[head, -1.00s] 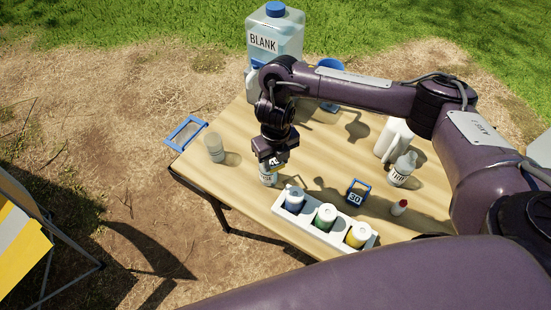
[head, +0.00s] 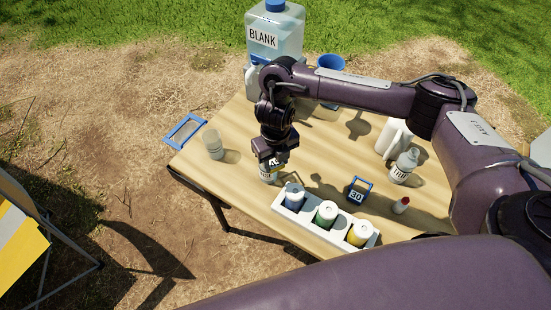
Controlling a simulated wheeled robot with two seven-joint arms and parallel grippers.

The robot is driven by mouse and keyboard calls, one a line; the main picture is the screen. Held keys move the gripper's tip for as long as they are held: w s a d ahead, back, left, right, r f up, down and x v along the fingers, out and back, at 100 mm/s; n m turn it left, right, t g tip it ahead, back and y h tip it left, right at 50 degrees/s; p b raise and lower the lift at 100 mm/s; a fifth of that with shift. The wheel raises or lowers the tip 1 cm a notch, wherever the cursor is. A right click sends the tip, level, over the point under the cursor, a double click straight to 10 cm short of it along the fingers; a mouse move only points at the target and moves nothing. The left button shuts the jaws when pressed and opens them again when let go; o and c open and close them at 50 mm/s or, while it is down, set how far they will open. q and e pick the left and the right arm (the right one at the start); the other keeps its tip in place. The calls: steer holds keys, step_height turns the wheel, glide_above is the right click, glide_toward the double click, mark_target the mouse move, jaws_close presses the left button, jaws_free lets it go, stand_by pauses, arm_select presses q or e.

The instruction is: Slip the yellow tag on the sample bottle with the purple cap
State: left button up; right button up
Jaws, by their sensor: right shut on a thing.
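My right gripper (head: 272,152) points down over the left part of the table. It is shut on a small yellow piece with dark marks, which looks like the yellow tag (head: 278,161). A pale, clear bottle (head: 267,178) stands directly under the jaws. The gripper hides its top, so I cannot see its cap or tell whether the tag is around its neck or only above it. No purple cap shows anywhere. My left gripper is not in view.
A white rack (head: 323,236) with blue, green and yellow bottles stands just in front. A blue-framed "30" block (head: 357,191), a red-tipped vial (head: 401,205) and a wash bottle (head: 404,167) are to the right. A clear cup (head: 214,145) stands left, the BLANK jug (head: 274,35) behind.

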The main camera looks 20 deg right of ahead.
steer(key=o, duration=0.8)
steer(key=shift+o, duration=0.2)
steer(key=shift+r+p, duration=0.7)
steer(key=shift+r, duration=3.2)
